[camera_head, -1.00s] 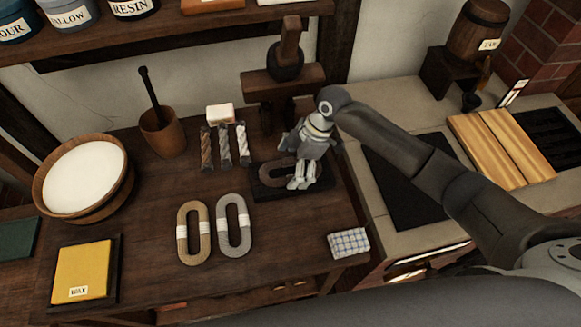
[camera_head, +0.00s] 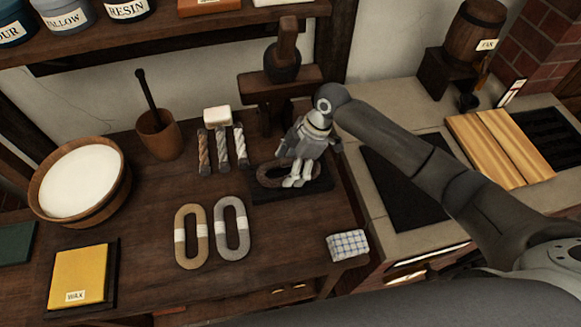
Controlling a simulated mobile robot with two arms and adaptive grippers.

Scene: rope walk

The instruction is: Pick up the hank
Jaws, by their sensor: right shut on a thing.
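A dark brown hank (camera_head: 268,177), a flat oval loop, is at the black tray (camera_head: 262,195) on the right part of the bench. My right gripper (camera_head: 296,182) points down over it, shut on its near side. The fingers hide part of the loop, and I cannot tell whether it touches the tray. A tan hank (camera_head: 180,249) and a grey hank (camera_head: 220,231), each with a white band, lie side by side on the bench, to the left of the tray. My left gripper is not in view.
Three short rope samples (camera_head: 222,150) lie behind the hanks. A wooden post stand (camera_head: 280,92) rises close behind my right gripper. A checked cloth (camera_head: 347,246) lies at the front right, a wax block (camera_head: 78,276) at the front left. The bench between is clear.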

